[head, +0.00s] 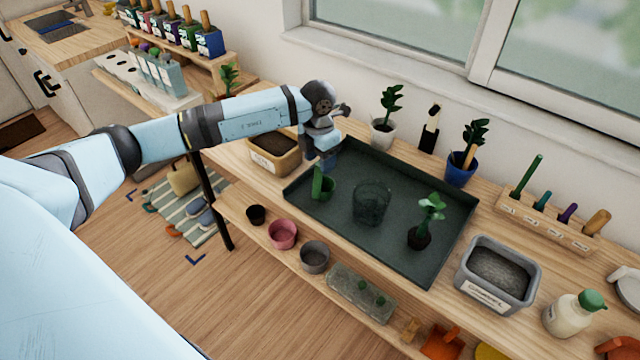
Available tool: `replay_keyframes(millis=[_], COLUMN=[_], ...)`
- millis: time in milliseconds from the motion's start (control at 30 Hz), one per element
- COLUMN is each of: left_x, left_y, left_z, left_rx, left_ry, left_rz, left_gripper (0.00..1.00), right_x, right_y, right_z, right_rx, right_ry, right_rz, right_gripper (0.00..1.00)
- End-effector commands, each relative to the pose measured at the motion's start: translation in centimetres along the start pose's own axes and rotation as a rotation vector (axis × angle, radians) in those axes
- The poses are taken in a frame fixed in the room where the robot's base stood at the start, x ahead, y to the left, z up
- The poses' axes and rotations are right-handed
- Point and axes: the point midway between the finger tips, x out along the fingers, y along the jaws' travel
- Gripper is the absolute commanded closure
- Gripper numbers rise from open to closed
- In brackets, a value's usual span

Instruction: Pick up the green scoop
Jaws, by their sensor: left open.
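The green scoop (326,188) stands in the left part of the dark green tray (398,258), with its flat green handle pointing up. My left gripper (327,160) is just above and behind the scoop, pointing down over the tray's back left edge. Its jaws are open and nothing shows between them. In this view I cannot tell the exact gap between the fingertips and the scoop handle. My right gripper is out of view.
In the tray stand a clear glass (371,203) and a seedling (420,237). A soil bin (274,160) stands left of the tray, a gravel bin (497,272) right. Potted plants (382,133) line the window side. Pots (283,234) sit on the lower shelf.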

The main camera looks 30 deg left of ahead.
Motion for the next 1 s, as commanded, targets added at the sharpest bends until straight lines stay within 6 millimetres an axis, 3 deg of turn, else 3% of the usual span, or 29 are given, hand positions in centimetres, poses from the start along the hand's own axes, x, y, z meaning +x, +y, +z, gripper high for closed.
replay_keyframes(millis=[300, 567, 667, 800, 1000], left_x=[4.3, 4.9, 4.9, 4.9, 4.9], left_y=[0.4, 0.5, 0.5, 0.5, 0.5], left_z=[-0.1, 0.0, 0.0, 0.0, 0.0], left_rx=[0.0, 0.0, 0.0, 0.0, 0.0], left_ry=[0.003, 0.0, 0.001, 0.001, 0.001], left_rz=[-0.002, 0.0, 0.0, -0.001, -0.001], left_gripper=[0.47, 0.47, 0.66, 0.98, 1.0], right_x=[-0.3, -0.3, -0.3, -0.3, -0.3], right_y=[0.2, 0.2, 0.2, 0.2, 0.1], right_z=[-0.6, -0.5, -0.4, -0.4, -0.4], right_rx=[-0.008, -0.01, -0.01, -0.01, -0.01], right_ry=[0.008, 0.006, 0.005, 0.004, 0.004], right_rz=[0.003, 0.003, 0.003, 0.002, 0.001], right_gripper=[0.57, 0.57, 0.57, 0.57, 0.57])
